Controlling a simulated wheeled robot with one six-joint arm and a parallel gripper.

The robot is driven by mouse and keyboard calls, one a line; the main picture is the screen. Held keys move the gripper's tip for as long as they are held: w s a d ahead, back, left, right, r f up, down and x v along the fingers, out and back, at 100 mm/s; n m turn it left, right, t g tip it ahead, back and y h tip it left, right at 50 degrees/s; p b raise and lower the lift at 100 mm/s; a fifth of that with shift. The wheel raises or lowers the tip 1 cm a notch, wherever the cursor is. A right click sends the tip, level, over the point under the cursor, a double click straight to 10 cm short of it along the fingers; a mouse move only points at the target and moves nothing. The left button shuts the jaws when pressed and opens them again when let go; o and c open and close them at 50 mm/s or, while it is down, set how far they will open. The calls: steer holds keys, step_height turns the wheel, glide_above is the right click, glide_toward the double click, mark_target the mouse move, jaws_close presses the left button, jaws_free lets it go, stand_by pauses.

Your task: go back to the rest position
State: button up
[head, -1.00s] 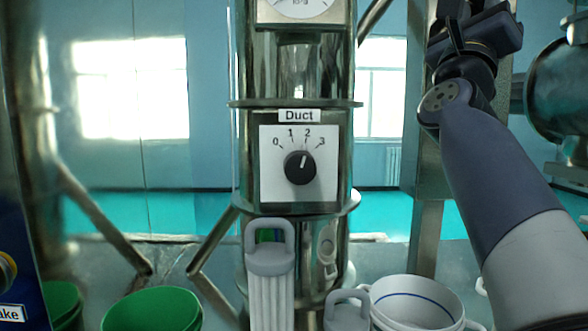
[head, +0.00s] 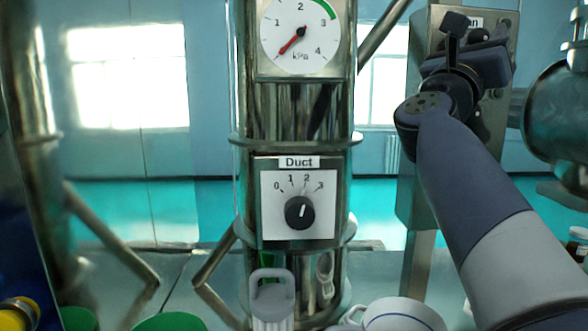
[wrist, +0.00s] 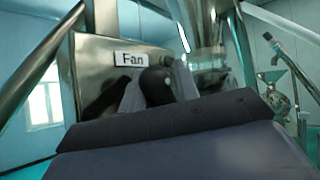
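My gripper (wrist: 158,95) shows in the wrist view in front of the metal Fan box (wrist: 92,80). Its two grey fingers stand apart, with a round black knob (wrist: 156,82) seen between them. I cannot tell whether the fingers touch the knob. In the head view my arm rises from the lower right to the Fan box (head: 424,150), and my wrist hides most of the box front and the fingertips.
A steel column in the middle carries a pressure gauge (head: 299,36), its red needle low left, and the Duct dial (head: 299,211), pointing near 2. A white container (head: 402,316) and green bins (head: 170,322) stand below. A large metal drum (head: 560,110) is at right.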

steer(key=shift+d+r+m+g+p, duration=0.1)
steer(key=shift+r+m+g+p, duration=0.15)
steer(key=shift+m+g+p, duration=1.2)
steer(key=shift+f+y+p, duration=0.25)
steer(key=shift+y+p, duration=0.05)
steer(key=shift+p, duration=0.8)
steer(key=shift+r, duration=0.1)
